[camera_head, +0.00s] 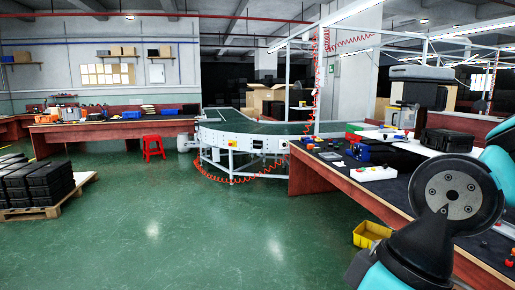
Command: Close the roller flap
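The curved conveyor (240,141) stands in the middle distance, with a white side panel and a dark green belt. No roller flap can be told apart on it at this distance. My arm shows at the right edge in teal and dark grey, with a round grey joint face in front of the right workbench. My gripper is not in view. The conveyor is well away from my arm, across open floor.
A workbench (320,176) with tools and boxes runs along the right. A yellow bin (370,234) sits on the floor beside it. A red stool (153,147) stands left of the conveyor. A pallet of black crates (35,183) is at left. The green floor between is clear.

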